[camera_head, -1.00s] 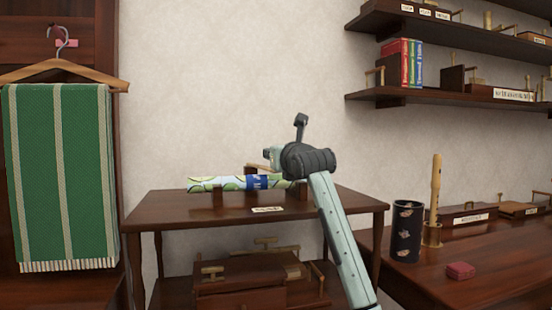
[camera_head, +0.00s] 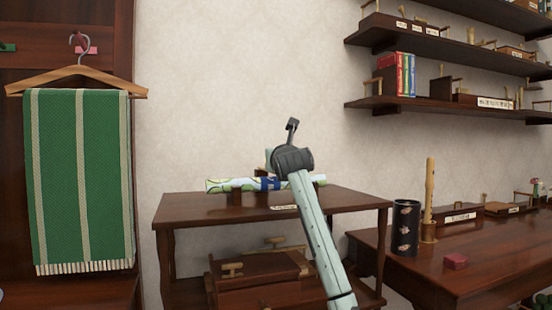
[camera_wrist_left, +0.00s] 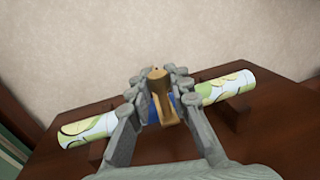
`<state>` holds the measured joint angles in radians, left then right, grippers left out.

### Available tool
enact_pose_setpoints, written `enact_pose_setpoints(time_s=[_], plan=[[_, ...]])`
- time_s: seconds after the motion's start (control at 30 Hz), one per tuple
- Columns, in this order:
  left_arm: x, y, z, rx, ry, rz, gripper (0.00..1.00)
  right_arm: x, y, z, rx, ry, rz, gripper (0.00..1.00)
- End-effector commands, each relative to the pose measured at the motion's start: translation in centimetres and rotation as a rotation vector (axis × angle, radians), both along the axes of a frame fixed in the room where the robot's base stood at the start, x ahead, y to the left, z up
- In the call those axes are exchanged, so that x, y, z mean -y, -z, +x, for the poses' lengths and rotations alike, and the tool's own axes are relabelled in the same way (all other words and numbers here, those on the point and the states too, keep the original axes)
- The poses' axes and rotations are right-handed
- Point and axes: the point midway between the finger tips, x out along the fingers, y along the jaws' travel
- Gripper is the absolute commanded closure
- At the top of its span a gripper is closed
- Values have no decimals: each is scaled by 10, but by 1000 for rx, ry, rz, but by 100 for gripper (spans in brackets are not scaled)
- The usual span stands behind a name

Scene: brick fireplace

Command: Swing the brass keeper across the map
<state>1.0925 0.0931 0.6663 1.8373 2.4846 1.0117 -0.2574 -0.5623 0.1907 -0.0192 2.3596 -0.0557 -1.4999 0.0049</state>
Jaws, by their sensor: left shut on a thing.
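The rolled map (camera_head: 222,185) is pale with green markings and a blue band, and lies in dark wooden cradles on a small table. It also shows in the left wrist view (camera_wrist_left: 88,130). The brass keeper (camera_wrist_left: 157,74) stands over the blue band at the map's middle in that view. My left gripper (camera_wrist_left: 160,92) is shut on the keeper, with fingers on both sides of it. In the head view my left wrist hides most of the gripper (camera_head: 270,170) and the keeper. My right gripper is not in view.
The small table (camera_head: 185,208) has a lower shelf with a wooden box (camera_head: 262,268). A green towel (camera_head: 80,180) hangs at left.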

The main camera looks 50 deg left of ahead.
Motion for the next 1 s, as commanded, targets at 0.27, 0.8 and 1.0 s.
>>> enact_pose_setpoints(time_s=[0.27, 0.8, 1.0], plan=[[-1, 2, -2, -3, -6, -3, 77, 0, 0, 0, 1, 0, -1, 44], [6, 0, -4, 0, -3, 0, 59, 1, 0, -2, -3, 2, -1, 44], [37, 0, -21, 2, -3, 1, 59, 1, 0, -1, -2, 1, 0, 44]])
